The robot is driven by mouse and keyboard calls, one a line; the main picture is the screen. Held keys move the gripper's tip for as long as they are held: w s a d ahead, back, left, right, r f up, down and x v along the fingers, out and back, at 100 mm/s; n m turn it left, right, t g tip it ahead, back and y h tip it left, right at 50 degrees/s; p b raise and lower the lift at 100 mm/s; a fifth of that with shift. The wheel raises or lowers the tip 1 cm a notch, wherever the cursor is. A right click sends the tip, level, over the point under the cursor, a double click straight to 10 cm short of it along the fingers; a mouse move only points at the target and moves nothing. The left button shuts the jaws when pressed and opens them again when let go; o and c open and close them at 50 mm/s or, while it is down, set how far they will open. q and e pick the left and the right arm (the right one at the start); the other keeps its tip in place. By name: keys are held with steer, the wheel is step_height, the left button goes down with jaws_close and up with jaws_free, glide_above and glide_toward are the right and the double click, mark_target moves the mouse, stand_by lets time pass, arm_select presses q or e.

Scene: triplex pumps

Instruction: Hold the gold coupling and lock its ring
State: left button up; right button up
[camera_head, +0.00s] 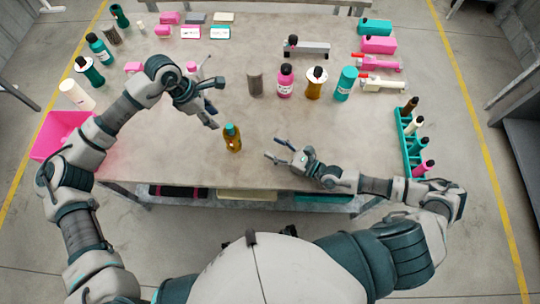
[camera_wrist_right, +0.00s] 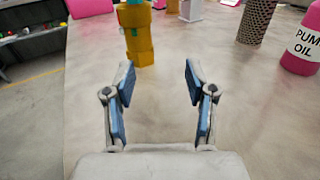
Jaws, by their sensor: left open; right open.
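The gold coupling (camera_head: 233,144) stands upright near the table's front middle, with a teal upper part (camera_head: 231,129). In the right wrist view the coupling (camera_wrist_right: 139,46) is ahead of my right gripper, left of centre, its top cut off by the frame. My left gripper (camera_head: 217,105) is open and empty above the table, left of and behind the coupling. My right gripper (camera_head: 272,148) is open and empty, low over the table to the right of the coupling, its fingers pointing left. Its blue finger pads (camera_wrist_right: 159,78) are apart with nothing between them.
A dark cylinder (camera_head: 255,84), pink bottle (camera_head: 285,83), amber bottle (camera_head: 316,84) and teal bottle (camera_head: 346,84) stand behind the coupling. A teal rack (camera_head: 409,150) of bottles is at right, a pink bin (camera_head: 60,135) at left. Table around the coupling is clear.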

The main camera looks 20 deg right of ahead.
mark_target(226, 136)
steer(key=shift+s+a+f+n+g+y, duration=0.15)
steer(key=shift+s+a+f+y, duration=0.05)
steer(key=shift+s+a, duration=0.4)
steer(key=shift+s+a+f+n+g+y, duration=0.15)
steer(key=shift+s+a+f+y, duration=0.05)
steer(key=shift+s+a, duration=0.4)
steer(key=shift+w+a, duration=0.25)
steer(key=shift+w, duration=0.15)
steer(key=x, duration=1.6)
steer(key=shift+w+a+f, duration=0.1)
steer(key=shift+w+a, duration=0.05)
steer(key=shift+c, duration=0.3)
jaws_close()
